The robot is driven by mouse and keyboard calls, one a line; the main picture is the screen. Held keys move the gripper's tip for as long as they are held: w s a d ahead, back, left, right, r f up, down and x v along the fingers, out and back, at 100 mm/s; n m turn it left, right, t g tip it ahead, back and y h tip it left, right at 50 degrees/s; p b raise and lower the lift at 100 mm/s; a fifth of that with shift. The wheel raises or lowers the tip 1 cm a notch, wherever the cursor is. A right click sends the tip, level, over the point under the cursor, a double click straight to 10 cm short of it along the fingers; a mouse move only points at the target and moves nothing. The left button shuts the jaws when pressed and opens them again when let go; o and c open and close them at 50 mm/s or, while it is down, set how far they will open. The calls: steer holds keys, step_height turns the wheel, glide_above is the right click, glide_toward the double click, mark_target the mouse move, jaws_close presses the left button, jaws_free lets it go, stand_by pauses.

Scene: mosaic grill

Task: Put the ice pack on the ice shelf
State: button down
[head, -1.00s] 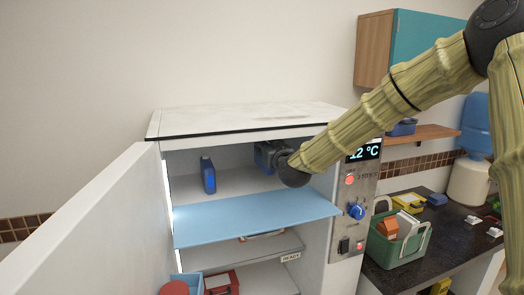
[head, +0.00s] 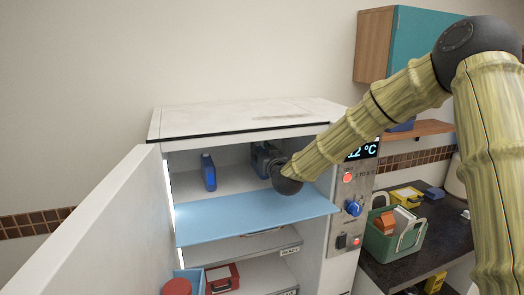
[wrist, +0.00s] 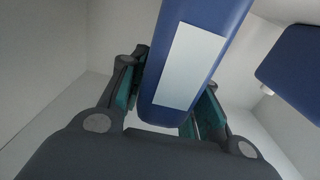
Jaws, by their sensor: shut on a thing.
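A blue ice pack (wrist: 195,55) with a pale label stands between the fingers of my gripper (wrist: 160,105) in the wrist view. My gripper is shut on it. In the head view my gripper (head: 264,160) is inside the upper compartment of the open cold cabinet, at the right, and the held pack is mostly hidden there. A second blue pack (head: 208,172) stands upright to the left in the same compartment. A blue object (wrist: 295,65) also shows at the right edge of the wrist view. A light blue shelf panel (head: 250,216) lies below the compartment, in front of my gripper.
The cabinet door (head: 100,220) stands open at the left. A lower shelf (head: 240,248) carries a READY label; a red box (head: 222,278) sits further down. A control panel (head: 352,205) is at the right. A green basket (head: 395,238) stands on the dark counter.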

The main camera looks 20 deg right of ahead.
steer(key=shift+f+b, duration=0.35)
steer(key=shift+b, duration=0.1)
steer(key=shift+f, duration=0.2)
steer(key=c, duration=1.1)
jaws_free()
steer(key=shift+o, duration=0.2)
steer(key=shift+r, duration=0.1)
steer(key=shift+r+p, duration=0.4)
steer(key=shift+r, duration=0.1)
steer(key=s+b, duration=0.4)
steer(key=s, duration=0.8)
steer(key=shift+d, duration=0.15)
